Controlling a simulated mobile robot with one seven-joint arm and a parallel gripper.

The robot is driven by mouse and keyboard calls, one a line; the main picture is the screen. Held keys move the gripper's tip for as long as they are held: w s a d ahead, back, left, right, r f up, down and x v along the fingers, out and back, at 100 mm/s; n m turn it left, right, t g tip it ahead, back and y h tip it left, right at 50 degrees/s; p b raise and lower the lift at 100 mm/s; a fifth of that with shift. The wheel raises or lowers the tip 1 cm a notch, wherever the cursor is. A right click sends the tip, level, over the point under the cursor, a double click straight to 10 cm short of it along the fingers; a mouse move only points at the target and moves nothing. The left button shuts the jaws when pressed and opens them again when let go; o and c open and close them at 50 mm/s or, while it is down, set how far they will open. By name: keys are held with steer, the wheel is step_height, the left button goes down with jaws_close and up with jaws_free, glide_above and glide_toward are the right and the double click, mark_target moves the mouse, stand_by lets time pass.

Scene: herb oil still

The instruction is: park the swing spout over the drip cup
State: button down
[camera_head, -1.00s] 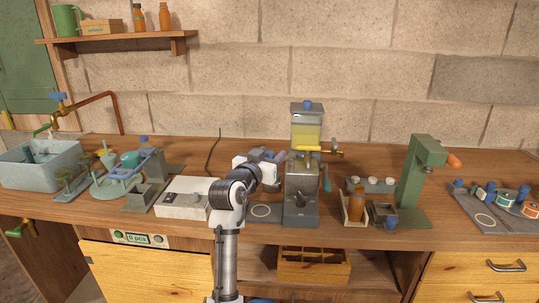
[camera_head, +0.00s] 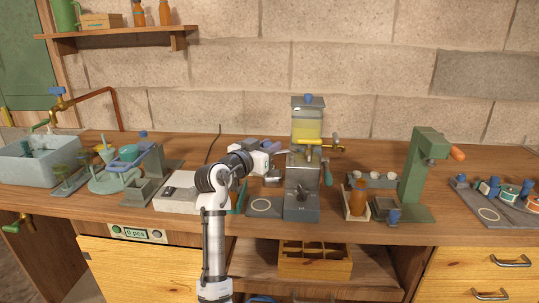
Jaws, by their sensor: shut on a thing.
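The still's clear upright vessel (camera_head: 307,122) holds yellow oil. The brass swing spout (camera_head: 310,142) runs across its lower front, its left end beside my gripper. A small metal cup (camera_head: 273,177), apparently the drip cup, stands left of the still's grey base, below and right of my wrist. My gripper (camera_head: 277,146) is at the still's left side, level with the spout. It is shut, apparently on the spout's left end; the contact is too small to see clearly.
A pale box (camera_head: 178,192) is left of my arm. Brown bottle (camera_head: 358,199) and green press (camera_head: 418,180) stand right. A brass tap (camera_head: 333,141) sticks out right of the vessel.

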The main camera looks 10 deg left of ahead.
steer(key=shift+w+a+f+m+g+h+b, duration=0.15)
steer(key=shift+w+m+g+h+b, duration=0.25)
steer(key=shift+m+g+h, duration=0.4)
steer(key=c, duration=1.2)
jaws_free()
steer(key=b+v, duration=0.1)
steer(key=v, duration=0.6)
steer(key=b+v, duration=0.2)
steer(key=v, duration=0.5)
steer(key=shift+f, duration=0.15)
